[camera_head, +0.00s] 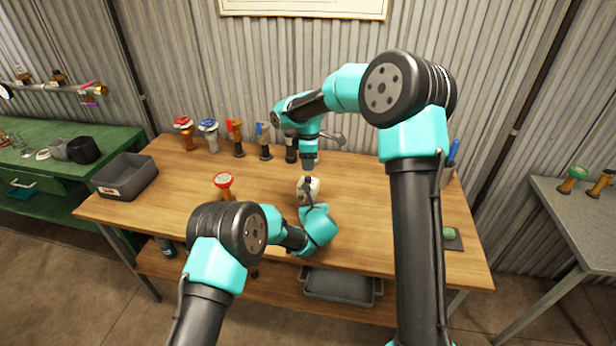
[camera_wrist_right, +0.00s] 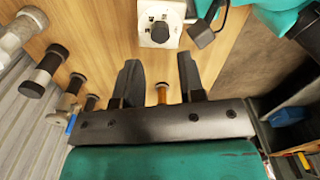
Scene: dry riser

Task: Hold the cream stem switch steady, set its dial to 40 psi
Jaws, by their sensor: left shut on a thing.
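The cream stem switch (camera_head: 313,186) is near the middle of the wooden bench, close to my left gripper (camera_head: 307,204). In the right wrist view the switch (camera_wrist_right: 147,14) is a pale square body with a dark round dial knob (camera_wrist_right: 160,32) facing the camera. The dial's marks are too small to read. My left gripper is shut on the switch, with its dark finger (camera_wrist_right: 205,32) at the switch's side. My right gripper (camera_head: 310,166) is above and behind the switch. In the right wrist view its two fingers (camera_wrist_right: 158,78) are spread apart, short of the knob.
Several valves stand along the back of the bench, including a red-topped one (camera_head: 185,133) and a blue-topped one (camera_head: 208,135). A red-handled valve (camera_head: 224,186) stands left of the switch. A grey bin (camera_head: 124,176) is at the left. The bench's right front is mostly clear.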

